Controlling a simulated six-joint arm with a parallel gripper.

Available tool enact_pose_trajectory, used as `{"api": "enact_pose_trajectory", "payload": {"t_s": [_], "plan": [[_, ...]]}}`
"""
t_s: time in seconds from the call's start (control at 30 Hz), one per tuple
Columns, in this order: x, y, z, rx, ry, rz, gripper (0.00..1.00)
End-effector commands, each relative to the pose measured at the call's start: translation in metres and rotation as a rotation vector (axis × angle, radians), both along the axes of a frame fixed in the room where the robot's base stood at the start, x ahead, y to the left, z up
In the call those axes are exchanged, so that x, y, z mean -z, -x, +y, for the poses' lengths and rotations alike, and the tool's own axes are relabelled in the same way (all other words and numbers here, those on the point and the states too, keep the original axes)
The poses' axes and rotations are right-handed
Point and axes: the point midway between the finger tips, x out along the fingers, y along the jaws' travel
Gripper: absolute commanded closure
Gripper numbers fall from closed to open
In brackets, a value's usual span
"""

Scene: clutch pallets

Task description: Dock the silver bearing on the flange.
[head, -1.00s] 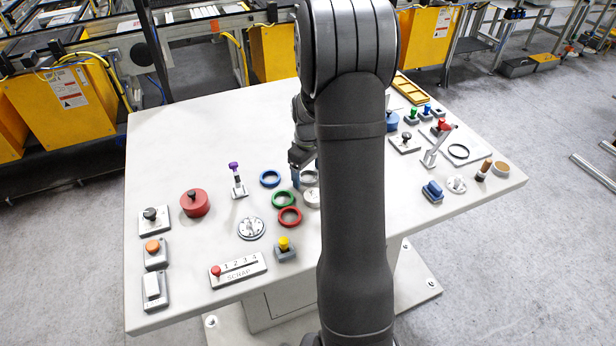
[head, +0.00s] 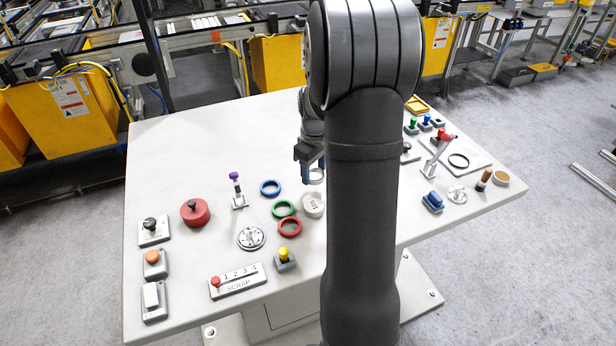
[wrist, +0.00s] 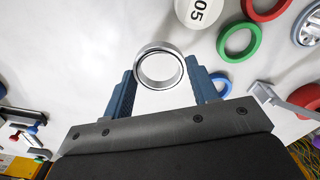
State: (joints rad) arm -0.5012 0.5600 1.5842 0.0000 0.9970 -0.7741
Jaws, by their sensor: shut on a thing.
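The silver bearing (head: 314,177) is a plain metal ring between my gripper's fingertips, above the table. In the wrist view the bearing (wrist: 160,66) sits between the two blue fingers of my gripper (wrist: 160,85), which is shut on it. In the head view my gripper (head: 309,163) is partly hidden by my arm. I cannot tell which is the flange.
Blue (head: 270,188), green (head: 283,208) and red (head: 290,227) rings and a white puck (head: 313,205) marked 05 lie near my gripper. A purple-topped lever (head: 237,190) stands left of them. Knobs and buttons line the left edge. The table's back left is clear.

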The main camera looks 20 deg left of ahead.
Motion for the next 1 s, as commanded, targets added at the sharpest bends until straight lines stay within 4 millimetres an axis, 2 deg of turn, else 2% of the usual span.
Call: {"api": "enact_pose_trajectory", "payload": {"t_s": [0.1,0.3,0.43,0.53,0.67,0.77,1.0], "plan": [[-0.018,0.0,-0.03,0.007,-0.001,-0.002,0.72],[-0.042,0.001,-0.07,0.005,-0.001,-0.002,0.72],[-0.052,0.002,-0.088,0.004,0.0,-0.001,0.72],[-0.056,0.004,-0.092,0.002,0.0,0.0,0.72],[-0.057,0.015,-0.079,-0.005,0.0,0.0,0.72],[-0.054,0.033,-0.055,-0.008,0.001,0.001,0.72],[-0.044,0.093,0.009,-0.01,0.001,0.0,0.72]]}}
